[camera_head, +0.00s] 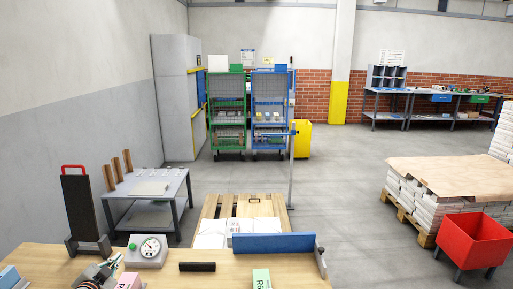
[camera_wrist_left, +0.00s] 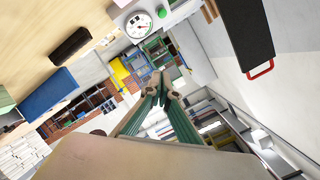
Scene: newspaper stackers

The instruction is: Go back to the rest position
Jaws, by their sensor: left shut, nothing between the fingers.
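My left gripper (camera_head: 102,272) is low at the left of the head view, above the wooden table (camera_head: 210,278). In the left wrist view its green fingers (camera_wrist_left: 162,82) meet at the tips, shut with nothing between them. A dial scale (camera_head: 149,250) stands on the table just right of the gripper; it also shows at the top of the left wrist view (camera_wrist_left: 138,22). My right gripper is in neither view.
A black upright with a red handle (camera_head: 82,205) stands at the table's left. A pink box (camera_head: 129,282), a black bar (camera_head: 197,267), a green box (camera_head: 261,279) and a blue panel (camera_head: 272,243) are nearby. A red bin (camera_head: 470,243) stands right; the middle floor is clear.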

